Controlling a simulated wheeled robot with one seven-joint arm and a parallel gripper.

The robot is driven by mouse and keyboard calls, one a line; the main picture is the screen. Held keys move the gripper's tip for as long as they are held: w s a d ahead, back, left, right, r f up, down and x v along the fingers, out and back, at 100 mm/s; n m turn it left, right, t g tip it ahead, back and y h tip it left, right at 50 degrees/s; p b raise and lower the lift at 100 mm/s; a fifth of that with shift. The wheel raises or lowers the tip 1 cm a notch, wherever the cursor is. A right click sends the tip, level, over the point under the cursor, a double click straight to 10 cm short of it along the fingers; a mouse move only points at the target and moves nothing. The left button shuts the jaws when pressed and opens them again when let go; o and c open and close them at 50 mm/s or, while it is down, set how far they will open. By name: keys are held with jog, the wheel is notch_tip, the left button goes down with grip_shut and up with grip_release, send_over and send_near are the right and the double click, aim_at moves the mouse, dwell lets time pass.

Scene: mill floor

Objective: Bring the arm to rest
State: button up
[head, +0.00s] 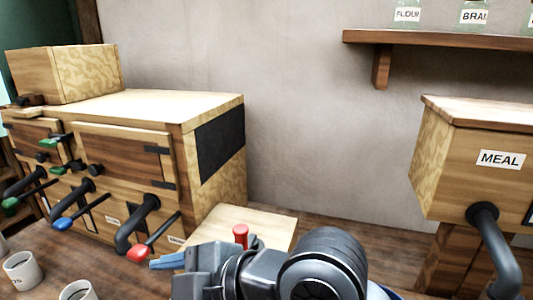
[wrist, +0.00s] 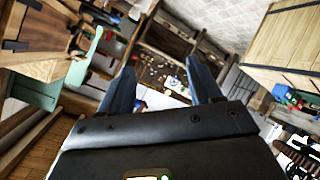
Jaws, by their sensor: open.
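My arm shows at the bottom of the head view, in front of the low wooden board. My gripper (head: 165,261) points left there, with its blue fingers near the front of the wooden cabinet. In the wrist view my gripper (wrist: 155,90) has its two blue fingers spread apart with nothing between them. Beyond the fingers the wrist view looks out across the room at distant shelves and goods.
A wooden cabinet (head: 220,190) with spouts and coloured levers stands left. A red knob (head: 240,234) rises by a pale board (head: 268,222). Cups (head: 22,270) stand lower left. A MEAL bin (head: 440,170) is right, below a shelf (head: 450,38) with jars.

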jog(key=s+d+f+m+t+h, duration=0.4)
jog(key=s+d+f+m+t, duration=0.15)
jog(key=d+m, duration=0.45)
jog(key=s+d+f+m+t+h, duration=0.35)
jog(key=d+f+m+t, duration=0.35)
jog(key=m, duration=0.4)
jog(key=s+d+r+m+h+b, duration=0.1)
jog(key=s+d+h, duration=0.3)
jog(key=s+d, duration=1.3)
jog(key=shift+s+r+m+g, duration=0.15)
jog(key=shift+s+m+g, duration=0.4)
jog(key=shift+s, duration=0.8)
jog(key=shift+h, duration=0.25)
